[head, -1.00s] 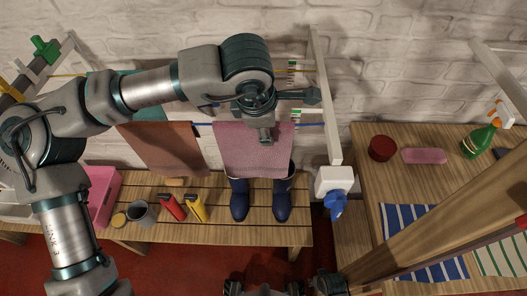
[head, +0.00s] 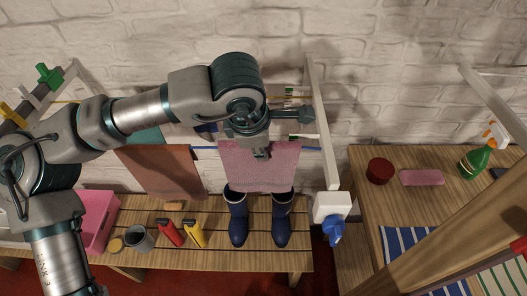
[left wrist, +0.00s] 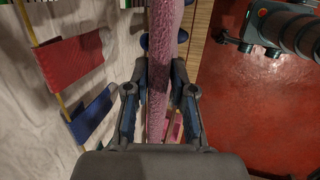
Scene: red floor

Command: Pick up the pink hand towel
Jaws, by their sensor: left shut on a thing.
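The pink hand towel (head: 282,170) hangs down in the head view, above the blue boots and in front of the white brick wall. My left gripper (head: 258,152) is at the towel's upper middle and shut on it. In the left wrist view the towel (left wrist: 163,75) runs edge-on between the two fingers (left wrist: 160,105). The towel's top edge shows slightly above the blue line in the head view. Whether it still touches the line is hidden. My right gripper cannot be made out.
A brown towel (head: 163,172) hangs to the left. Below are a wooden slatted bench (head: 195,262), blue boots (head: 237,215), red and yellow bottles, a grey cup (head: 139,238) and a pink bin (head: 97,218). A white post (head: 322,125) stands close on the right, before a wooden table (head: 400,207).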

